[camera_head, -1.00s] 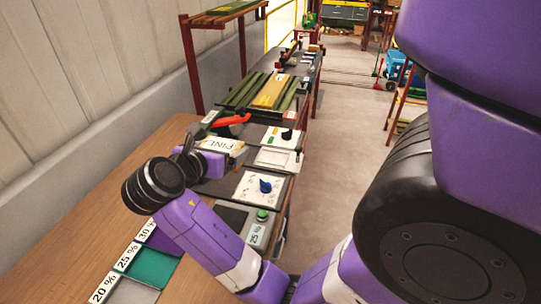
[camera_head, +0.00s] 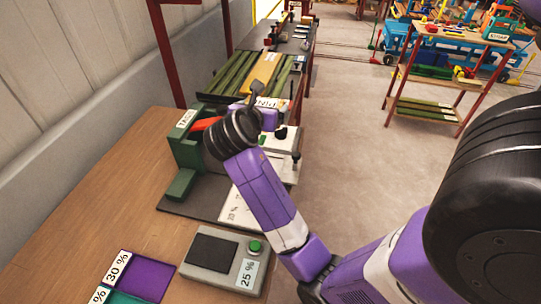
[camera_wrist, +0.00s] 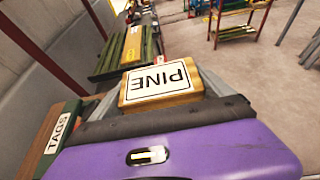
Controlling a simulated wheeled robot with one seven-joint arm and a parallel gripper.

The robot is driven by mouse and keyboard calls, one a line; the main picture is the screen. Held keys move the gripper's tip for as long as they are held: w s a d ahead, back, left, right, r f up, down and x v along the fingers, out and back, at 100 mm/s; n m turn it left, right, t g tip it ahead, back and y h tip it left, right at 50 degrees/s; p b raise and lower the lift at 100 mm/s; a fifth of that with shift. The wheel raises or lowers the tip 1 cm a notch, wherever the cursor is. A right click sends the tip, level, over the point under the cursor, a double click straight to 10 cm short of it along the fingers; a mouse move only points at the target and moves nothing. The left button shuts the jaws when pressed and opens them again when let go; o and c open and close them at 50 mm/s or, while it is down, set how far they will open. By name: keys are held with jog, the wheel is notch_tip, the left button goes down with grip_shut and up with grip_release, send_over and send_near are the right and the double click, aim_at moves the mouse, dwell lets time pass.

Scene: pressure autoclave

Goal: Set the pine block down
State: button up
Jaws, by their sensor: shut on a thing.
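The pine block has a wooden edge and a white label reading PINE. In the wrist view the pine block (camera_wrist: 160,84) sits between the grey fingers of my gripper (camera_wrist: 160,97), which is shut on it. In the head view the pine block (camera_head: 266,103) is partly hidden by my gripper (camera_head: 260,96) and wrist, with part of its label showing. It is above the far part of the bench, near the green slats. Whether its underside touches anything cannot be told.
A green TAGS holder (camera_head: 186,150) stands left of my wrist. A grey box (camera_head: 225,262) marked 25 % with a green button is nearer, beside coloured pads (camera_head: 140,275). Green slats (camera_head: 240,75) lie beyond. Bare wooden tabletop (camera_head: 90,190) is at left.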

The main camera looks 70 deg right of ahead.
notch_tip(320, 180, down, 18)
jog(key=shift+r+b, duration=0.1)
jog(key=shift+b, duration=0.45)
jog(key=o, duration=1.3)
jog(key=shift+f, duration=0.2)
jog(key=shift+r, duration=0.15)
jog(key=v, duration=1.2)
jog(key=shift+r, duration=0.1)
